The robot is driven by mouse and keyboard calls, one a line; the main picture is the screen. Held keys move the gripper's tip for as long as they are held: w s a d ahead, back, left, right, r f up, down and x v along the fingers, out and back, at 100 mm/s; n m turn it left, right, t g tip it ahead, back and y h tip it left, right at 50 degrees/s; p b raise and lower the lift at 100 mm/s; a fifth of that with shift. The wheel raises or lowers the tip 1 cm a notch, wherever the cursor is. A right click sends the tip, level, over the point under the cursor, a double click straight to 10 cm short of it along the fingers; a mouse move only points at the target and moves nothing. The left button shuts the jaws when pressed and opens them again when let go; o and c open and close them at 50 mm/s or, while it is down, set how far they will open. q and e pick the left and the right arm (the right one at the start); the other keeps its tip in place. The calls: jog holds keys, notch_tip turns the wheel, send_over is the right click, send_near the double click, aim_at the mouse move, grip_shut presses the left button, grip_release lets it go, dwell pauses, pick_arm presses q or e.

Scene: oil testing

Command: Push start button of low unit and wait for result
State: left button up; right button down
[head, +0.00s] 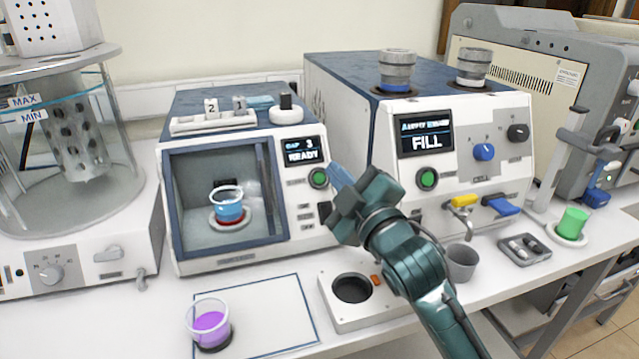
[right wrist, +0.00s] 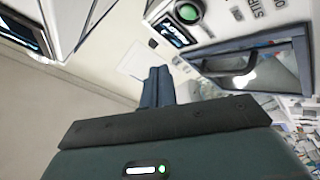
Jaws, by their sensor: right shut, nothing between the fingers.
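The low unit (head: 190,262) is a white and blue box with a glass-fronted chamber. Its display (head: 302,151) reads "GAP 3 READY". The green round start button (head: 318,178) is just below the display; it also shows in the right wrist view (right wrist: 187,12). A cup of blue liquid (head: 229,204) stands inside the chamber on a round base. My right gripper (head: 336,171) is shut and empty, its fingertips just right of the button in the head view. In the right wrist view the fingertips (right wrist: 157,70) appear apart from the button. My left gripper is not in view.
The taller unit (head: 385,170), with a "FILL" display, stands close right of my right gripper. A cup of purple liquid (head: 209,322) is on a white mat (head: 275,310) in front. A white block with a dark round well (head: 340,318) is below my arm. A green cup (head: 572,222) stands right.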

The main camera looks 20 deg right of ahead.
aim_at(319, 178)
jog(key=w+f+b, duration=0.1)
jog(key=w+f, duration=0.1)
jog(key=w+f+b, duration=0.2)
jog(key=w, duration=0.1)
jog(key=shift+w+a, duration=0.1)
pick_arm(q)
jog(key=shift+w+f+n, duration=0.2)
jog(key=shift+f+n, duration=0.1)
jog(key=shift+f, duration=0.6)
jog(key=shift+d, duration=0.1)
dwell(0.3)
pick_arm(e)
jog(key=shift+w, duration=0.1)
dwell(0.7)
jog(key=shift+w+f, duration=0.25)
jog(key=shift+w, duration=0.05)
